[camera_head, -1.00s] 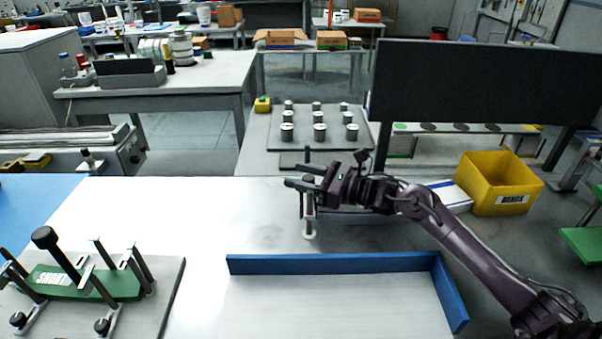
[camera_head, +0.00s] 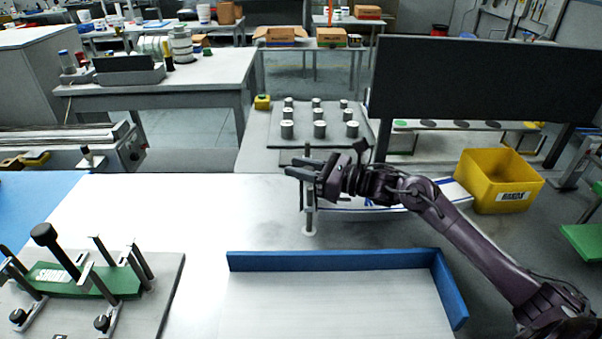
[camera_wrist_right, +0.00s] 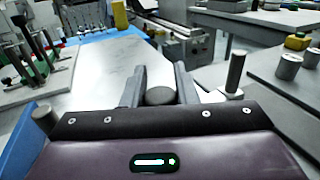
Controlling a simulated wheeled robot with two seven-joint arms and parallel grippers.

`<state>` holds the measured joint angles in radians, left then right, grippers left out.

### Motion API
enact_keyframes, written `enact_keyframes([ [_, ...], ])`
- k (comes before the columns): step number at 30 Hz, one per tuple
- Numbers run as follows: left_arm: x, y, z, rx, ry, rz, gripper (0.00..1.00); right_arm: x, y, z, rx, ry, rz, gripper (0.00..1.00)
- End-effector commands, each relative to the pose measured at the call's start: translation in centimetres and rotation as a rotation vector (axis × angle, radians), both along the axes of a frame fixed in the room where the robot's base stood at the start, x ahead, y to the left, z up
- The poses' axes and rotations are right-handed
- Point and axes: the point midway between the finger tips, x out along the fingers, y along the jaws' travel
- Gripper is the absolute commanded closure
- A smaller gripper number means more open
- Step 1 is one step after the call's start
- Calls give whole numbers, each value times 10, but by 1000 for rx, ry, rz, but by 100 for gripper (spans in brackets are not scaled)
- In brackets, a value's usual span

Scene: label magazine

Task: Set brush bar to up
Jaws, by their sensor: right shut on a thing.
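My right gripper (camera_head: 294,167) is over the far edge of the white table, at an upright post (camera_head: 309,215) with a pale foot. In the right wrist view its fingers (camera_wrist_right: 159,76) stand either side of a dark rounded knob (camera_wrist_right: 160,96) and are shut on it. The knob seems to belong to the brush bar, most of which is hidden behind the gripper. One grey post (camera_wrist_right: 237,70) stands right of the fingers and another (camera_wrist_right: 45,118) left. My left gripper is not in view.
A blue-walled tray (camera_head: 330,261) lies in front of the arm. A clamp fixture with a green plate (camera_head: 125,284) stands at left. A yellow bin (camera_head: 498,180) is at right. The white table (camera_head: 190,215) is clear between.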

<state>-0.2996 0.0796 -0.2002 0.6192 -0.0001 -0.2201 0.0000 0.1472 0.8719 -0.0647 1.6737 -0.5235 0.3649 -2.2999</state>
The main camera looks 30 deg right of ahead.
Motion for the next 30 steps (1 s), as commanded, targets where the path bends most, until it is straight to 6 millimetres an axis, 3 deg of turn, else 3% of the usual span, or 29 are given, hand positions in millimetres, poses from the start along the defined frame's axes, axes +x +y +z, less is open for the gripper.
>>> enact_keyframes([
  [4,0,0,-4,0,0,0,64,0,-1,20,-3,-9,-3,100],
  [12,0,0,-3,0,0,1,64,1,-1,24,2,-13,-4,100],
  [13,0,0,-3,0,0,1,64,1,-1,24,1,-14,-4,71],
  [18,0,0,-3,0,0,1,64,1,-1,22,1,-10,-3,51],
  [30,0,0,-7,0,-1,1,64,-6,-7,18,0,-4,-4,51],
])
